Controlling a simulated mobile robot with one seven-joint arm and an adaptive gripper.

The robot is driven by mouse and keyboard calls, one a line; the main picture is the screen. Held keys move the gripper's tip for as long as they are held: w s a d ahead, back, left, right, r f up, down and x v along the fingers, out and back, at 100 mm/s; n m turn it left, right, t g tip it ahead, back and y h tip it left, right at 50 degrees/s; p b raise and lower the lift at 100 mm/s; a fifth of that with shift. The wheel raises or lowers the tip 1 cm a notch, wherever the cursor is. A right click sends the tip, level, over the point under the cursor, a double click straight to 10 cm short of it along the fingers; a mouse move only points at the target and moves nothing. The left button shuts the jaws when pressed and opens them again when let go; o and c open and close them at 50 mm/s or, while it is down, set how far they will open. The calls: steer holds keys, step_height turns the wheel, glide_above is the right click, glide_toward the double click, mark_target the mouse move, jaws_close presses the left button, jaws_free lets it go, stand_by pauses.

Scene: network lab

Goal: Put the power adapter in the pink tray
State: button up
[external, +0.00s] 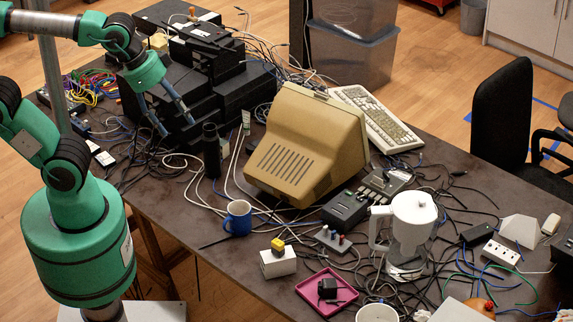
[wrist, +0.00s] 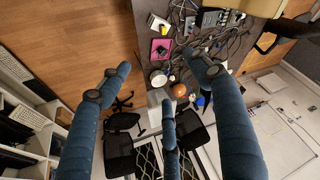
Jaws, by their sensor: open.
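The pink tray (external: 308,294) lies flat near the front edge of the table in the external view. A black power adapter (external: 327,288) sits inside it. In the wrist view the pink tray (wrist: 153,56) is small and far off, with a dark shape on it that looks like the adapter. My gripper (external: 175,127) is at the upper left of the external view, over the far left part of the table, well away from the tray. Its blue fingers are spread, with nothing between them, and the gripper also shows in the wrist view (wrist: 160,75).
A white box with a yellow block (external: 278,262), a blue mug (external: 238,217) and a white pitcher (external: 412,228) stand around the tray. A beige monitor (external: 305,145) fills the table's middle. Black equipment (external: 240,95) stands beside my gripper. Loose cables cover much of the table.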

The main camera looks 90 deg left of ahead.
steer(key=s, duration=0.2)
steer(key=s+n, duration=0.1)
steer(key=shift+s+a+f, duration=0.2)
steer(key=shift+s, duration=0.15)
step_height(320, 180, down, 3)
steer(key=b, duration=0.3)
steer(key=shift+f, duration=0.2)
